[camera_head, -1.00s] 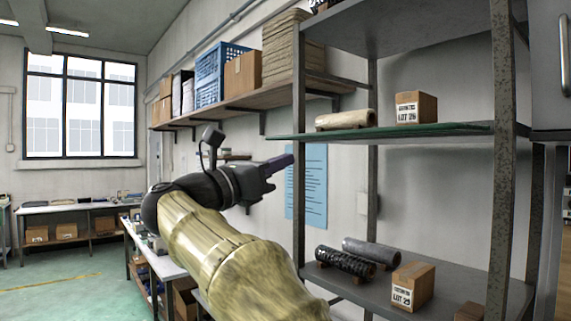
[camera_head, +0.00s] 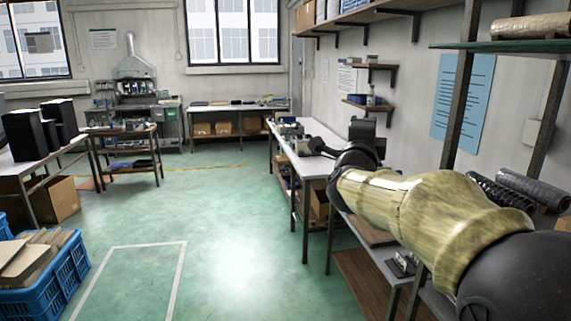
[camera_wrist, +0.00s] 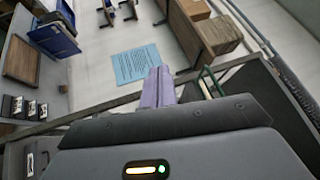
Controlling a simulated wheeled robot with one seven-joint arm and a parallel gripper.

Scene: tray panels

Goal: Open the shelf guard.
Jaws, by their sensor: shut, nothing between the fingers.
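The shelf rack stands at the right edge of the head view, partly cut off. A green-edged panel (camera_head: 500,46) lies level at its upper shelf; I cannot tell whether this is the shelf guard. A thin green edge (camera_wrist: 212,78) also shows in the wrist view, just right of my fingers. My gripper (camera_wrist: 158,84) has its purple fingers together and empty, apart from the panel in the picture. In the head view my gripper's body (camera_head: 364,130) points away, left of the rack, and its fingertips are hidden.
Rolls (camera_head: 530,190) lie on the lower shelf behind my arm. A rack post (camera_head: 458,105) stands close to the arm. A blue sheet (camera_head: 462,100) hangs on the wall. A long bench (camera_head: 305,165) stands to the left. The green floor (camera_head: 215,215) is open.

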